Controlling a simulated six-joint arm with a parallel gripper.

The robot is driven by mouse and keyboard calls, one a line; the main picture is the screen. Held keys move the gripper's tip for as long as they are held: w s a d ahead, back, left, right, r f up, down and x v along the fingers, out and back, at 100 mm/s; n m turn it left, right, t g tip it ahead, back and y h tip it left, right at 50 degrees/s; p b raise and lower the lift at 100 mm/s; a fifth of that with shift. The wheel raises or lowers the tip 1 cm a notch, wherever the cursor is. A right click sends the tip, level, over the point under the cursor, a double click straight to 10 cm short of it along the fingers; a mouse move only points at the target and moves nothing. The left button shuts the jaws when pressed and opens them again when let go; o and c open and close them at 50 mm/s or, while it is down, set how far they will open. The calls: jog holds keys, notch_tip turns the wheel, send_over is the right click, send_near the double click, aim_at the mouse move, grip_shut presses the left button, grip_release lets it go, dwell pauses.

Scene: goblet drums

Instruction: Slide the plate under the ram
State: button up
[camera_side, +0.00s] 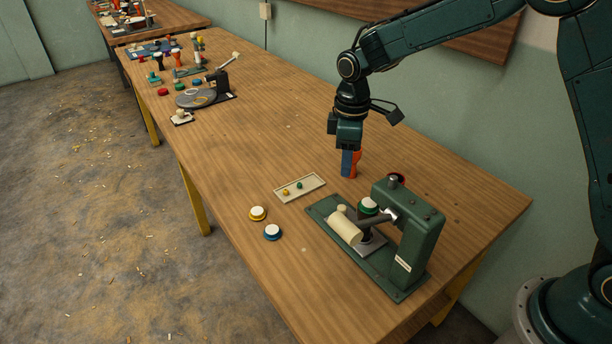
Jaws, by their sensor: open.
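A green press (408,225) stands on a green base at the near right of the table. A dark knob (395,182), perhaps the ram's top, rises from its head. A light grey plate (372,244) lies on the base, partly hidden by a cream cylinder (345,228). A green-rimmed disc with a white top (368,205) sits above the plate on a dark support; their contact is hard to see. My gripper (350,174) is open behind the press, pointing down, with one blue and one orange-red finger. Nothing is visibly held.
A cream tray (311,188) holds a yellow and a green piece. A yellow-rimmed disc (258,213) and a blue-rimmed disc (272,232) lie left of the press. A red-rimmed piece (399,176) is partly hidden behind it. A turntable (197,98) stands far left; mid-table is clear.

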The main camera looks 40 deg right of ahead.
aim_at(343, 207)
jog(key=shift+n, duration=0.3)
jog(key=n, duration=2.1)
jog(key=shift+d, duration=0.3)
jog(key=shift+f, duration=0.15)
jog(key=f, duration=1.3)
jog(key=shift+a+f, duration=0.2)
jog(key=shift+f, duration=0.15)
grip_shut()
